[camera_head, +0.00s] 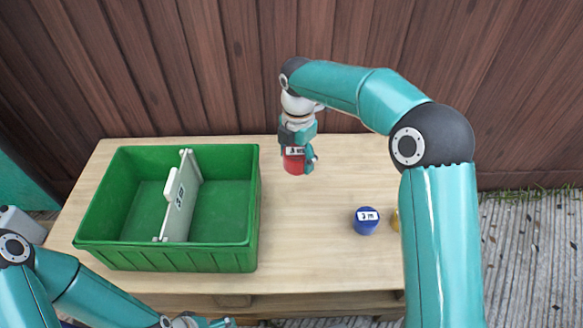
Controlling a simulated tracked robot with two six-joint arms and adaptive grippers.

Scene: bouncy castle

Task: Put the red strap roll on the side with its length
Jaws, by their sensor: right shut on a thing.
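The red strap roll (294,165) is held in my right gripper (300,160), which is shut on it above the table, just right of the green crate (165,258). Its white label shows, but its number is too small to read surely. The crate has a white divider (174,215) with a dark-marked label, perhaps a 5 and a 3. Both compartments look empty where visible. My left gripper (218,323) is at the bottom edge, partly cut off, in front of the table; its jaws cannot be made out.
A blue roll (366,221) labelled 3 m stands on the right of the wooden table (310,250). A yellow thing (395,221) beside it is mostly hidden by my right arm. The table between crate and blue roll is clear. A wooden fence stands behind.

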